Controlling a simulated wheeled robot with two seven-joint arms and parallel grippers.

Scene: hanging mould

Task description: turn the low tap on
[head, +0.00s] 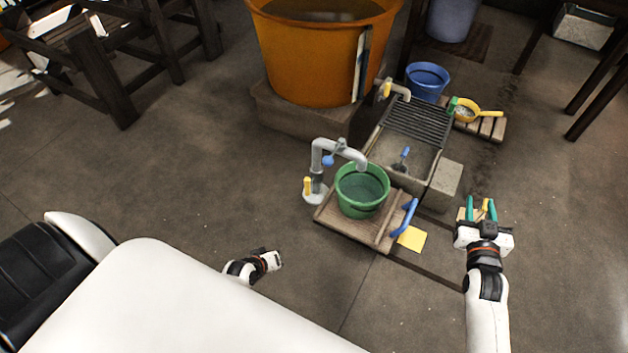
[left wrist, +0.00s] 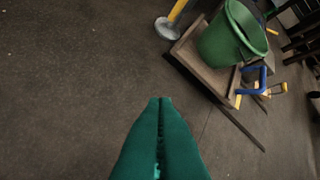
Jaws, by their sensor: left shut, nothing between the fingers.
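A grey bent standpipe tap (head: 318,158) stands beside the wooden stand, its spout over a green bucket (head: 362,192). It has a small blue knob (head: 328,160) near the bend and a yellow lever (head: 307,186) low at its base. The yellow lever also shows at the top of the left wrist view (left wrist: 177,10). My left gripper (head: 277,259) is shut and empty, below and left of the standpipe, apart from it. Its green fingers (left wrist: 160,100) touch each other in the left wrist view. My right gripper (head: 481,204) has its fingers apart; a yellow thing shows between or behind them.
A second tap with a yellow handle (head: 387,88) is by the orange tub (head: 310,50). A basin with a slatted rack (head: 415,122), a blue bucket (head: 428,80) and a yellow cloth (head: 411,239) are nearby. Floor between my left gripper and the standpipe is clear.

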